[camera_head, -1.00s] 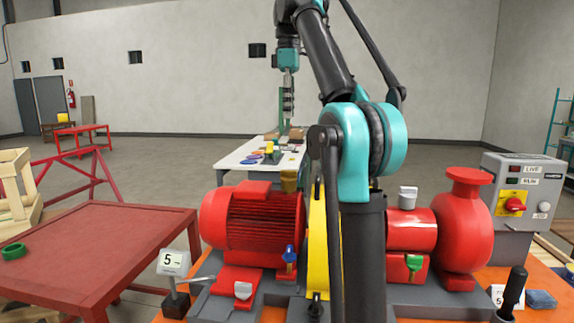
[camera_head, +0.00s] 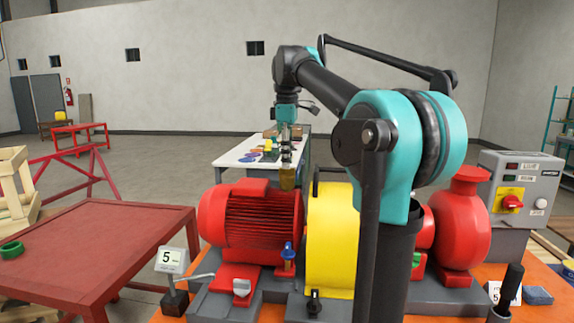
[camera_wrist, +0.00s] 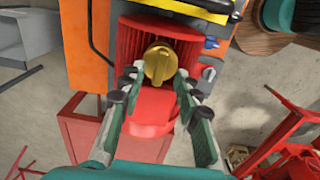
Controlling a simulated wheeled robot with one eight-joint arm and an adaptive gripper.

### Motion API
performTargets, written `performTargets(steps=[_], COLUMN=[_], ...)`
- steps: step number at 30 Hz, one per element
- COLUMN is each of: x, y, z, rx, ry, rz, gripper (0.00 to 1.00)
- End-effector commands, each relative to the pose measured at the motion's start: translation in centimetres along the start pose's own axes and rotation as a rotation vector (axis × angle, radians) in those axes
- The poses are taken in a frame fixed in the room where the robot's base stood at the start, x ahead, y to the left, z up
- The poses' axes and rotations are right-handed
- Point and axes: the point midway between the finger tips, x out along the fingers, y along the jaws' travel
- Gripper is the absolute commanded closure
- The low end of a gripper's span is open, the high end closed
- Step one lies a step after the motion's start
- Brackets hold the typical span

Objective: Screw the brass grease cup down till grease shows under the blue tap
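The brass grease cup (camera_head: 287,178) stands at the drive end of the red motor (camera_head: 250,215), beside the yellow guard. In the wrist view the cup (camera_wrist: 160,62) lies ahead, between and slightly beyond my fingertips. My gripper (camera_head: 287,155) points down just above the cup; in the wrist view my gripper (camera_wrist: 159,80) is open, its fingers spread to either side, with nothing held. The blue tap (camera_head: 288,250) is upright low in front of the motor; it also shows in the wrist view (camera_wrist: 211,42). I see no grease under it.
The yellow guard (camera_head: 333,240) stands close right of the cup. A red table (camera_head: 90,240) is at left, a control box (camera_head: 520,200) at right. My arm hides part of the pump.

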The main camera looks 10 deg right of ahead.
Motion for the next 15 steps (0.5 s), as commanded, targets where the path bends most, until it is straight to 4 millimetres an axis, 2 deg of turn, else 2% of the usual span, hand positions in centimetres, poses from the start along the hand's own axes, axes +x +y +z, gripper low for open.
performTargets(steps=[6,15], x=[1.9,2.2], y=[0.0,0.0], z=[0.0,0.0], rx=[0.000,0.000], ry=[0.000,0.000], rz=[0.000,0.000], gripper=[0.67,0.67])
